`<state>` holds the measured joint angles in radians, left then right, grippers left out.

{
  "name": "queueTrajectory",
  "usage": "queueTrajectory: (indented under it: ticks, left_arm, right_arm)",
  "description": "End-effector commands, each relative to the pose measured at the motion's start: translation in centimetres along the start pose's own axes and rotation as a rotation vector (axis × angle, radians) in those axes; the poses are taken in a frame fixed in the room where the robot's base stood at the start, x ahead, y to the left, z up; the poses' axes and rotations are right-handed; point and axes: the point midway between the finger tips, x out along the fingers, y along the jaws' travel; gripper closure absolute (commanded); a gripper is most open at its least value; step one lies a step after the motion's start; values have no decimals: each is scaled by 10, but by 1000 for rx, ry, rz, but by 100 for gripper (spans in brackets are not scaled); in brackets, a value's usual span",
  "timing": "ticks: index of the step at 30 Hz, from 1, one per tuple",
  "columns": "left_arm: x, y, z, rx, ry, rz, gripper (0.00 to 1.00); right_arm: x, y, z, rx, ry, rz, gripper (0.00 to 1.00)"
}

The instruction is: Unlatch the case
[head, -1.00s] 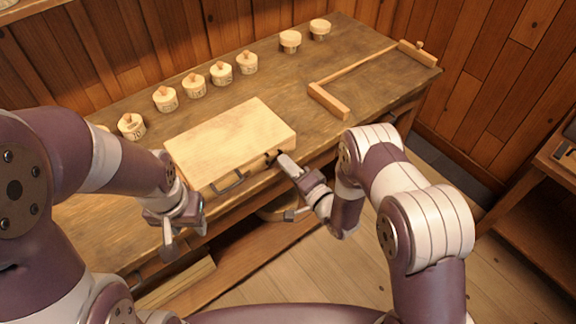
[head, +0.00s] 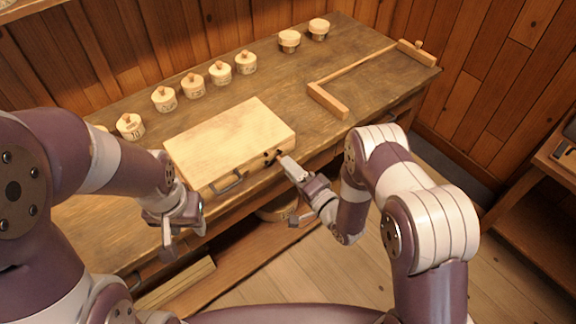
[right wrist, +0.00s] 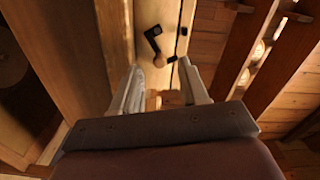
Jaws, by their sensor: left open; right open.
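The pale wooden case (head: 228,138) lies shut and flat on the workbench, with a dark carrying handle (head: 228,184) on its front face. A small dark latch (head: 269,157) sits on that face near the right corner. In the right wrist view the latch lever (right wrist: 152,38) is black and bent, with a round brown knob (right wrist: 159,61) at its end. My right gripper (head: 286,161) is open just in front of the latch. Its fingers (right wrist: 160,78) stand either side of the knob's line; contact is not clear. My left gripper (head: 172,240) is open and empty, left of the handle, before the bench's front edge.
Several lidded round pots (head: 193,86) stand in a row behind the case, with two more (head: 289,40) further right. A wooden frame-like tool (head: 328,100) lies at the bench's right. The workbench (head: 270,85) is bare between them.

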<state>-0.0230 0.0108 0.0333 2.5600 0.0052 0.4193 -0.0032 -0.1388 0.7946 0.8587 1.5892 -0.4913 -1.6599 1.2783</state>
Motion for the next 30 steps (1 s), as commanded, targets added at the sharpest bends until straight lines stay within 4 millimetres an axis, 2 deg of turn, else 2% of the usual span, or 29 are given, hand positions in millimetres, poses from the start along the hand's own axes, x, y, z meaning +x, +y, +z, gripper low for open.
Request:
queueTrajectory:
  ticks: [6,12,17,30]
  left_arm:
    - [9,0,1,0,0,0,57]
    - [13,0,2,0,0,0,57]
    - [13,0,2,0,0,0,57]
    - [13,0,2,0,0,0,57]
  right_arm:
    - [-57,3,-1,4,5,4,56]
    - [-97,2,-1,2,4,2,56]
    - [-108,0,0,2,2,-1,56]
    - [-108,0,0,1,0,-1,56]
